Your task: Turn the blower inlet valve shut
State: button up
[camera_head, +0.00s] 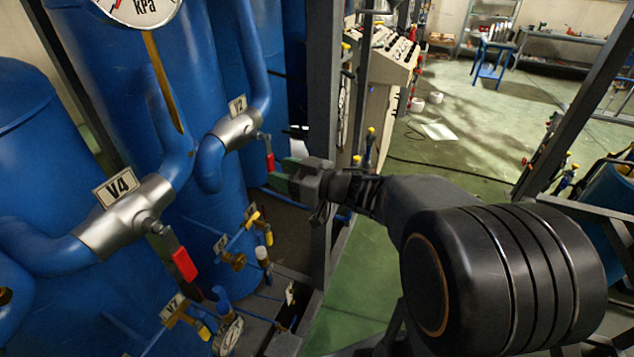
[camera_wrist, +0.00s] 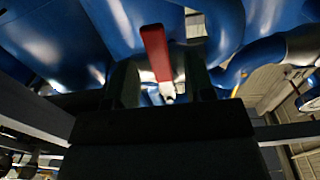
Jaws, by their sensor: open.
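A metal valve labelled V2 (camera_head: 238,128) sits on a blue pipe in the head view. Its red lever (camera_head: 269,155) hangs down beside the tips of my gripper (camera_head: 284,176). In the wrist view the red lever (camera_wrist: 156,52) stands between the two fingers of my gripper (camera_wrist: 160,82), which is open, with gaps at both sides. A second valve labelled V4 (camera_head: 125,220) is nearer, at the left, with a red lever (camera_head: 184,263) slanting down; my gripper is apart from it. I cannot tell from any label which valve is the blower inlet.
Large blue tanks (camera_head: 105,100) fill the left. A control panel (camera_head: 388,55) stands behind. Green floor (camera_head: 480,140) is open at the right.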

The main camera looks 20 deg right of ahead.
jog(key=b+v, duration=0.2)
jog(key=v, duration=0.8)
jog(key=shift+s+d, duration=0.2)
